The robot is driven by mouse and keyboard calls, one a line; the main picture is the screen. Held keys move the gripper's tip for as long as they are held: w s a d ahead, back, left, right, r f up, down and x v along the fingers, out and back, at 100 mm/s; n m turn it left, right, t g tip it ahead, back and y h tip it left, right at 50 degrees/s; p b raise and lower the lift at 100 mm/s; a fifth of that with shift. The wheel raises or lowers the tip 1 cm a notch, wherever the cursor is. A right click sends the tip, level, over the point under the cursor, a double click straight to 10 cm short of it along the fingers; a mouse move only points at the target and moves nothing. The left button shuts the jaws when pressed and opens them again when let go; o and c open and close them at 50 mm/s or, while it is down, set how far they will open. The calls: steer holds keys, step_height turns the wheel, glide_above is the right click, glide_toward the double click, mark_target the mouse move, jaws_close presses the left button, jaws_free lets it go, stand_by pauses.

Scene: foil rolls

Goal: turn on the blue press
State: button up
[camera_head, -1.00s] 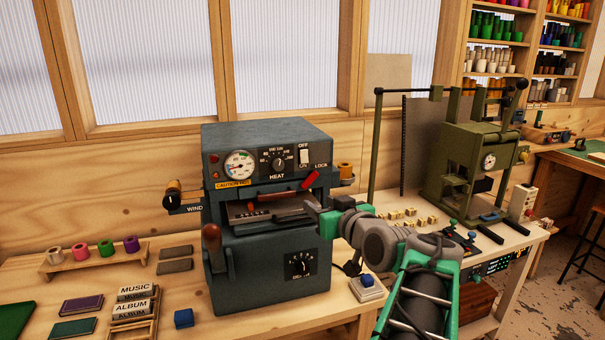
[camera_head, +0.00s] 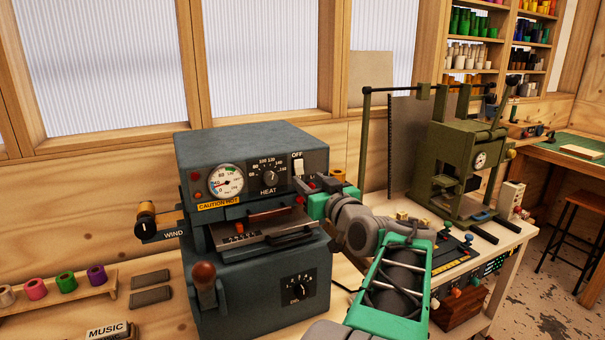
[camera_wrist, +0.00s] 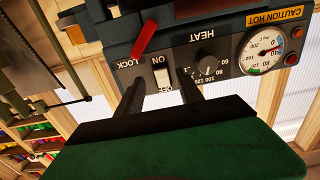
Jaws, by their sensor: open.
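The blue press (camera_head: 250,150) is a dark blue-grey machine on the bench, left of centre in the head view. Its front panel has a white rocker switch (camera_head: 298,168), labelled OFF above, beside a HEAT knob (camera_head: 270,178). In the wrist view the panel is upside down, with the white switch (camera_wrist: 162,76) between ON and OFF labels. My gripper (camera_wrist: 160,80) is open and empty, its dark fingers appearing on either side of the switch. In the head view my gripper (camera_head: 318,192) is at the panel's right edge; its fingertips are hard to see. Contact cannot be told.
A red lever (camera_wrist: 145,38) marked LOCK sits close to the switch. A round gauge (camera_head: 227,181) is left on the panel. A WIND knob (camera_head: 146,222) sticks out at the press's left. A green press (camera_head: 465,160) stands to the right.

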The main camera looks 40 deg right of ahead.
mark_target(300, 174)
steer(key=x, duration=0.3)
steer(key=shift+w, duration=0.2)
steer(key=shift+c, duration=0.4)
jaws_close()
